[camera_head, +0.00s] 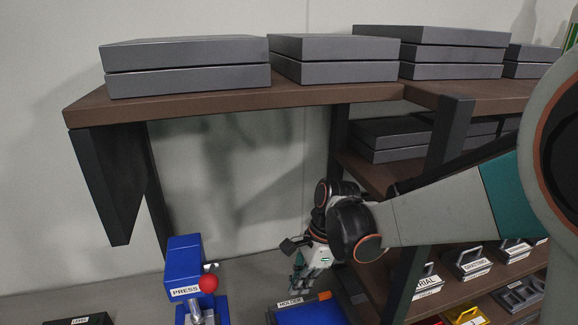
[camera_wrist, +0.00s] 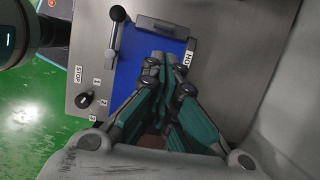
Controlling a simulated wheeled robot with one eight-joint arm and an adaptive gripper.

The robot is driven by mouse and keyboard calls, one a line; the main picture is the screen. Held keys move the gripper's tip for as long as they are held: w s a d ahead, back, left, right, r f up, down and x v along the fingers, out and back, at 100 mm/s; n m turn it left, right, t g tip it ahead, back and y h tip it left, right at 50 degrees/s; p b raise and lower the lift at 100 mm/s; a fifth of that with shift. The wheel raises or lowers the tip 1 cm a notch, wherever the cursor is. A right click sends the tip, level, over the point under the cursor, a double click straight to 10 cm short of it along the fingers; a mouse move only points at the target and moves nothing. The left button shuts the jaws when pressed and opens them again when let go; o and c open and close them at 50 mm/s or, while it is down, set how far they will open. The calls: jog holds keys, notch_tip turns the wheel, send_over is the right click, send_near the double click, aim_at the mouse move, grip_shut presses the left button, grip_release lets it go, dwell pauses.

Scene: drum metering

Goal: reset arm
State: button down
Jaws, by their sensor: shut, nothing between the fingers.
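My gripper (camera_head: 312,274) hangs from my arm in front of the shelf, fingers pointing down, above the bench beside a blue holder. In the wrist view my gripper (camera_wrist: 160,68) has its fingers drawn together with nothing between them. Under it lies a blue panel (camera_wrist: 128,72) with a label partly hidden by the fingers. The blue holder (camera_head: 312,313), labelled HOLDER, is cut off by the bottom edge in the head view.
A blue press (camera_head: 184,262) with a red knob (camera_head: 208,283) stands left of my gripper. The brown shelf (camera_head: 240,99) carries grey boxes (camera_head: 187,53). Labelled bins (camera_head: 473,262) stand at right. A dial (camera_wrist: 84,99) and a black-knobbed lever (camera_wrist: 117,14) flank the blue panel.

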jog(key=s+d+r+n+t+h+b, duration=0.1)
jog(key=s+d+r+n+t, duration=0.3)
jog(key=s+d+n, duration=0.3)
jog(key=s+d+r+n+t+h+b, duration=0.2)
jog(key=s+d+r+n+t, duration=0.2)
jog(key=s+d+n, duration=0.3)
jog(key=d, duration=0.3)
jog(key=shift+r, duration=0.2)
jog(key=shift+s+d, duration=0.1)
jog(key=shift+d, duration=0.1)
dwell(0.5)
